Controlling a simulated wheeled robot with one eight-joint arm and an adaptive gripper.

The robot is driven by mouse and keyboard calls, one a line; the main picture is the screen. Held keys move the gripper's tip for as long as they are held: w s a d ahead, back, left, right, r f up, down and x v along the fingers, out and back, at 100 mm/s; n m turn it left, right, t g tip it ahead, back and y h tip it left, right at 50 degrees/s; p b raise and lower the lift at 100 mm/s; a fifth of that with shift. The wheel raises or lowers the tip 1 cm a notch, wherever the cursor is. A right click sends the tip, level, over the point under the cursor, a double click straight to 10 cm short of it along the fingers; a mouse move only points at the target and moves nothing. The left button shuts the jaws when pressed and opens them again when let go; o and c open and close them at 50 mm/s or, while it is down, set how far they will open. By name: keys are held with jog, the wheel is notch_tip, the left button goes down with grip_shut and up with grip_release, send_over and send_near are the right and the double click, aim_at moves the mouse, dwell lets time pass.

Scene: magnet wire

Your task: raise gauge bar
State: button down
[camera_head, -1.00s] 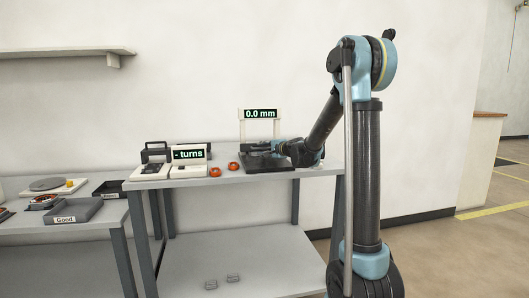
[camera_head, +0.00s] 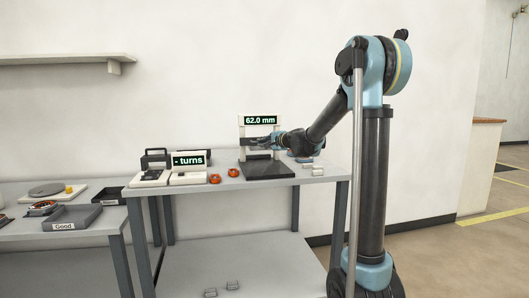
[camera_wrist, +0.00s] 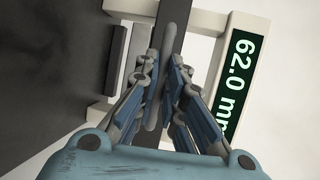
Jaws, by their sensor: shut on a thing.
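The height gauge has a white frame with a green-lit display (camera_head: 260,120) reading 62.0 mm. The display also shows turned sideways in the wrist view (camera_wrist: 238,82). The gauge bar (camera_wrist: 176,18) is a dark bar running up the middle of the wrist view, between my fingers. My gripper (camera_head: 258,142) is in front of the gauge frame, well above its black base plate (camera_head: 268,171). In the wrist view my gripper (camera_wrist: 160,75) is shut on the bar. The fingers hide part of the bar.
Two orange rings (camera_head: 233,172) and a counter reading "- turns" (camera_head: 188,161) stand left of the gauge. Small pale blocks (camera_head: 306,168) lie at its right. A "Good" tray (camera_head: 72,218) sits on the lower left table. A shelf (camera_head: 60,59) is on the wall.

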jog(key=shift+r, duration=0.1)
jog(key=c, duration=1.7)
grip_release()
jog(key=shift+s+d, duration=0.1)
jog(key=shift+s, duration=0.05)
jog(key=v, duration=1.1)
jog(key=shift+s+d, duration=0.2)
jog(key=shift+d, duration=0.05)
jog(key=shift+s, duration=0.1)
jog(key=s+d+f+n+g+h, duration=0.3)
jog(key=s+d+f, duration=0.3)
jog(key=s+f, duration=0.4)
jog(key=s+d+f+n+g+h, duration=0.3)
jog(key=s+d+f, duration=0.4)
jog(key=s, duration=1.2)
jog(key=s+d+f+n+g+h, duration=0.4)
jog(key=s+d+f, duration=0.3)
jog(key=s+f, duration=0.5)
jog(key=shift+s+f+n, duration=0.15)
jog(key=shift+s+n, duration=0.15)
jog(key=shift+s, duration=0.25)
jog(key=shift+s+f+n, duration=0.15)
jog(key=shift+s+n, duration=0.15)
jog(key=shift+s, duration=0.3)
